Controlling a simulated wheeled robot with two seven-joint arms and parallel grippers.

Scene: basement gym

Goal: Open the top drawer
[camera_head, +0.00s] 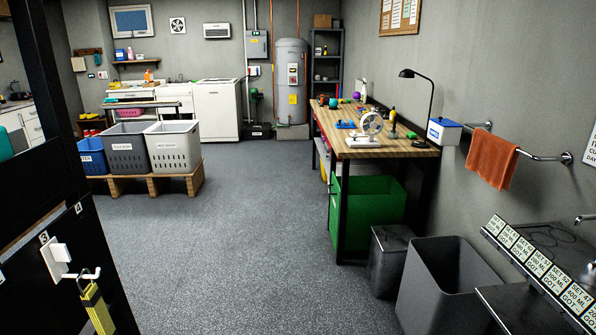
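A white cabinet (28,120) stands at the far left edge, partly cut off by the frame and by a dark post. Its front seems to have stacked drawer panels with small handles, and they look shut. It is small and far off, so I cannot tell for sure which panel is the top drawer. Neither of my grippers shows in the head view.
A black rack (55,220) fills the near left. Grey laundry baskets (126,155) stand on a wooden pallet (180,184) beyond it. The grey floor (240,240) between is clear.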

